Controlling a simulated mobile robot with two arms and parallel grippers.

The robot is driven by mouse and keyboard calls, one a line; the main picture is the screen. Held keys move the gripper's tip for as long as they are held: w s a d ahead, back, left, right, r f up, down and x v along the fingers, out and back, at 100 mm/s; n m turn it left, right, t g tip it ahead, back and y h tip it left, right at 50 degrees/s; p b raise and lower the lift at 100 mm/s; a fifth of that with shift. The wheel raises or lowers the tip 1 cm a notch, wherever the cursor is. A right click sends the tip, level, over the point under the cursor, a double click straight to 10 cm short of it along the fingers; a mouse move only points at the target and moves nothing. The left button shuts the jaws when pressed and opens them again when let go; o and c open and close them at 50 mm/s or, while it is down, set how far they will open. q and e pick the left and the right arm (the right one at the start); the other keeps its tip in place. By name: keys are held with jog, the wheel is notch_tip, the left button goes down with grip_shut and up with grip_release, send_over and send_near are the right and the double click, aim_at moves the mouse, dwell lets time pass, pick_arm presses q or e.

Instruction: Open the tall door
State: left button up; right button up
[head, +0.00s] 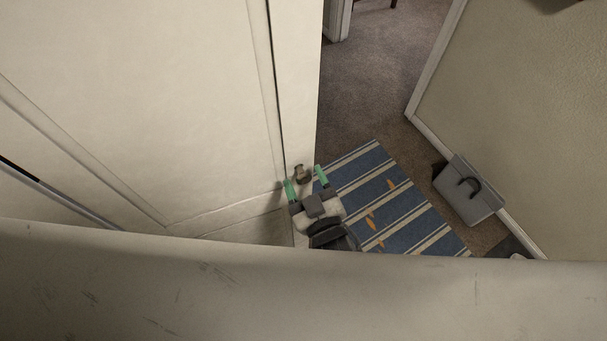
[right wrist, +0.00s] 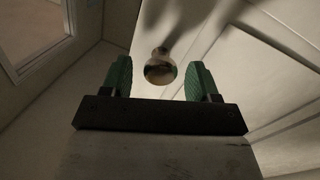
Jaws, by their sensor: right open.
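The tall door (head: 298,90) is pale, and its panelled face fills the left and middle of the head view. I cannot tell whether it is ajar. A round, brassy knob (head: 302,173) sits close to its edge; the knob also shows in the right wrist view (right wrist: 160,68). My right gripper (head: 306,182) is open at the knob. Its two green fingertips stand on either side of the knob, with a visible gap on each side in the right wrist view. My left gripper is not in view.
A blue striped rug (head: 395,205) with orange shapes lies on the brown carpet (head: 375,75) right of the door. A grey briefcase (head: 468,190) stands by the right wall (head: 530,110). Bare carpet extends behind the rug.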

jog(key=b+v, duration=0.2)
jog(key=v, duration=0.7)
jog(key=shift+s+d, duration=0.15)
jog(key=shift+s, duration=0.1)
jog(key=s+d+f+m+g+h+b, duration=0.1)
jog(key=s+d+f+g, duration=0.15)
jog(key=f, duration=0.75)
jog(key=s+d+f+g+h, duration=0.1)
jog(key=d+f+g, duration=0.15)
jog(key=f, duration=0.85)
jog(key=s+d+f+m+g+h+b, duration=0.1)
jog(key=d+f+g+h, duration=0.15)
jog(key=f, duration=0.75)
jog(key=s+d+f+m+g+h, duration=0.3)
jog(key=s+d+f+g, duration=0.5)
jog(key=s+d+f, duration=0.6)
notch_tip(320, 180, down, 4)
jog(key=shift+s+r+b, duration=0.25)
jog(key=shift+s+b, duration=0.2)
jog(key=shift+s, duration=0.55)
